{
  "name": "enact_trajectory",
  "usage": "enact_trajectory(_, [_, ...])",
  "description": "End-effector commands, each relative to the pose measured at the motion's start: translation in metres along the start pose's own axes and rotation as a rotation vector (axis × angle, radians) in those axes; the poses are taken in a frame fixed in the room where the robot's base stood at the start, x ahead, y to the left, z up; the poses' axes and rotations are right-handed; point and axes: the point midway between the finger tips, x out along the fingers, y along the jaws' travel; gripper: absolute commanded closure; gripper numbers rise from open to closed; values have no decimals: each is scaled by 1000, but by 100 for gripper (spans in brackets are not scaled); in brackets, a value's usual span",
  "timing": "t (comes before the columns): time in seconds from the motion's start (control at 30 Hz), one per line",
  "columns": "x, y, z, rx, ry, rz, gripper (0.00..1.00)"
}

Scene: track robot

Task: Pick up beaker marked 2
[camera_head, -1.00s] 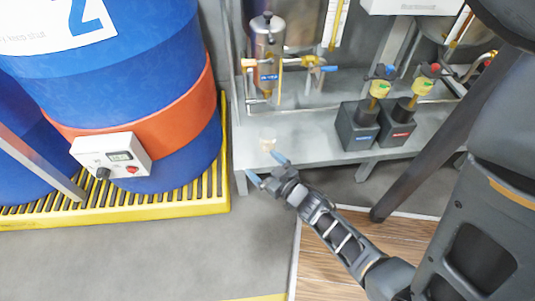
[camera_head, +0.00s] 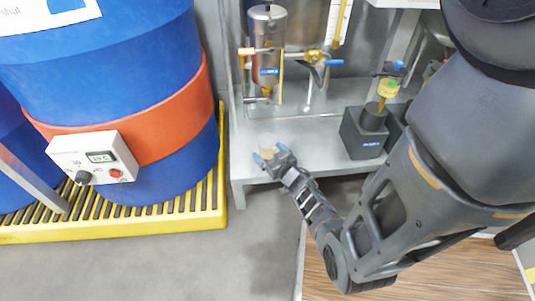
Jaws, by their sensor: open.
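A small clear beaker (camera_head: 268,149) stands on the grey metal bench (camera_head: 310,128), near its front left part. It is partly hidden by my gripper, and no number on it can be read. My gripper (camera_head: 268,155) is open with its blue fingertips at the beaker, one to its left and one to its right. I cannot tell whether the fingers touch it.
A metal vessel with taps (camera_head: 267,50) stands behind the beaker. A dark box with a yellow-topped fitting (camera_head: 362,135) stands to the right. A blue drum (camera_head: 110,75) with a control box (camera_head: 93,158) stands on a yellow grated pallet (camera_head: 110,232) at left.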

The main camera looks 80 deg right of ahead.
Motion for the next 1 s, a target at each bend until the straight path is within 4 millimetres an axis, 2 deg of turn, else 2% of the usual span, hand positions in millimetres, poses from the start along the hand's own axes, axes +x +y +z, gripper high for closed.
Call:
enact_trajectory(0.03, [9,1,2,0,3,0,4])
enact_trajectory(0.13, [16,0,1,0,1,0,4])
enact_trajectory(0.4, [19,0,-1,1,0,0,4])
enact_trajectory(1.0, [18,0,-1,0,1,0,60])
